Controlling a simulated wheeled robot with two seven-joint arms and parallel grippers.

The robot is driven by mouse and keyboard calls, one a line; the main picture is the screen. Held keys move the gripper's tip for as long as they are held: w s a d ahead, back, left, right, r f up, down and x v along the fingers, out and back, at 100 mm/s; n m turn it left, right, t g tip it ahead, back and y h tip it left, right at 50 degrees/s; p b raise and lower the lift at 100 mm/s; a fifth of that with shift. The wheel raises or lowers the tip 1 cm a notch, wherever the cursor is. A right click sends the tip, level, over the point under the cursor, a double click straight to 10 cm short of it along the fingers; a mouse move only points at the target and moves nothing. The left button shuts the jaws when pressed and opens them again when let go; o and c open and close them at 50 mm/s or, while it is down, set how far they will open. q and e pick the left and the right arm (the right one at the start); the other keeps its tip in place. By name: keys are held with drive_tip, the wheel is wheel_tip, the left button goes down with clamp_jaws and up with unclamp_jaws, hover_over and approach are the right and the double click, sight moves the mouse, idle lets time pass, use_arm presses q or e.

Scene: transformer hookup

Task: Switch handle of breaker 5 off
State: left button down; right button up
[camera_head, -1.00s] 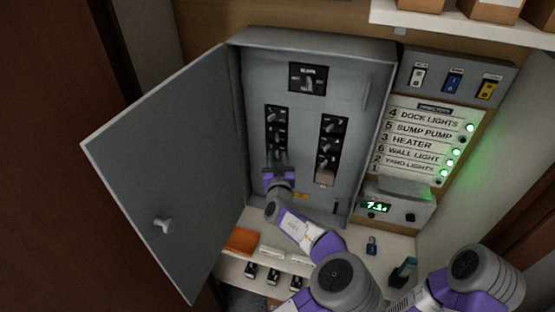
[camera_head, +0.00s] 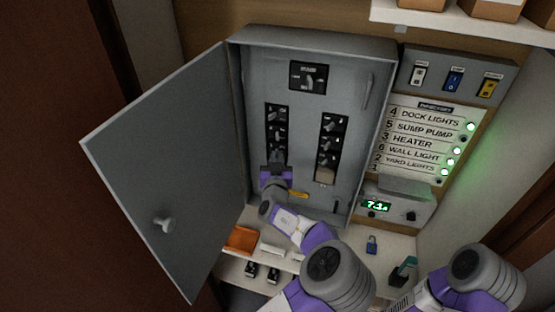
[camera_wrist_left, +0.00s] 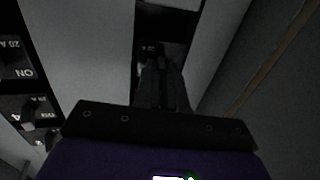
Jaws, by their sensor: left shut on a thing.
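The breaker panel (camera_head: 307,190) is an open grey box with two dark columns of breakers, a left one (camera_head: 276,117) and a right one (camera_head: 331,145). My left gripper (camera_head: 277,158) is at the lower end of the left column. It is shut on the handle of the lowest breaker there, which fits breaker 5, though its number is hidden. In the left wrist view the fingers (camera_wrist_left: 163,85) are close together on a dark breaker face (camera_wrist_left: 151,48). The fingers hide the handle, so its on or off position cannot be told. My right gripper is not in view.
The panel door (camera_head: 170,170) stands open at left. A label board (camera_head: 425,140) at right lists the circuits; the lamp beside "5 sump pump" (camera_head: 463,139) looks dark. A blue padlock (camera_head: 371,244) and an orange item (camera_head: 241,239) lie on the shelf below.

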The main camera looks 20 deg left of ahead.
use_arm(q)
drive_tip(key=shift+a+m+h+b, duration=0.45)
drive_tip(key=shift+m+h+b, duration=0.5)
drive_tip(key=shift+h+b, duration=0.5)
drive_tip(key=shift+a+m+h+b, duration=0.5)
drive_tip(key=shift+m+h+b, duration=0.4)
drive_tip(key=shift+h+b, duration=0.6)
drive_tip(key=shift+a+m+h+b, duration=0.45)
drive_tip(key=shift+m+h+b, duration=0.5)
drive_tip(key=shift+h+b, duration=0.5)
drive_tip(key=shift+h, duration=0.3)
drive_tip(key=c, duration=1.2)
unclamp_jaws()
